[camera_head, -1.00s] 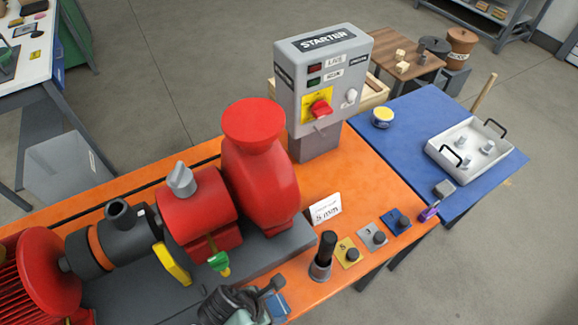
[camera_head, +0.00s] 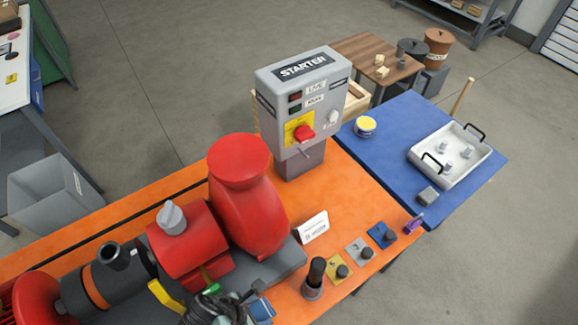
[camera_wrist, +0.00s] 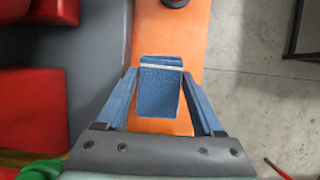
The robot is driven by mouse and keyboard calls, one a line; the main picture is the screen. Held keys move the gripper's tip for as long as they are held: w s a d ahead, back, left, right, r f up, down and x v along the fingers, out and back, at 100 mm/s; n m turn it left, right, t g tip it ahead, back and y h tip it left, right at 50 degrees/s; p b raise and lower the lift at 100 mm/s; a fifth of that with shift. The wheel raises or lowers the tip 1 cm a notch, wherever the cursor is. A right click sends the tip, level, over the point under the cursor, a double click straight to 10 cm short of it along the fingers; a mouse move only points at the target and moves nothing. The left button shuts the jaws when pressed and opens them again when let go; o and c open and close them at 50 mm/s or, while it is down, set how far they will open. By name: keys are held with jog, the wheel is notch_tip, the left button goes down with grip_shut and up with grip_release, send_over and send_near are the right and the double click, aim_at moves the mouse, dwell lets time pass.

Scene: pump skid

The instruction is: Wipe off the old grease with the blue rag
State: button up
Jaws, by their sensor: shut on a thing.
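The blue rag (camera_wrist: 160,92) is a folded block between the two blue fingers of my gripper (camera_wrist: 160,76) in the wrist view, over the orange bench top. In the head view, a bit of the rag (camera_head: 261,309) shows at the bottom edge beside my dark gripper (camera_head: 222,308), just in front of the grey base under the red pump (camera_head: 243,195). My gripper is shut on the rag. I cannot make out any old grease in either view; my arm and the pump hide part of the bench.
A black-handled tool (camera_head: 314,280) stands on the orange bench (camera_head: 372,205) right of the rag, by several knobbed plates. The grey starter box (camera_head: 303,100) rises behind. On the blue mat (camera_head: 395,115) are a yellow-topped tin (camera_head: 365,126) and a white tray (camera_head: 425,171).

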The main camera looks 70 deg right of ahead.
jog(key=shift+r+p, duration=1.35)
jog(key=shift+r, duration=0.3)
jog(key=shift+f, duration=0.1)
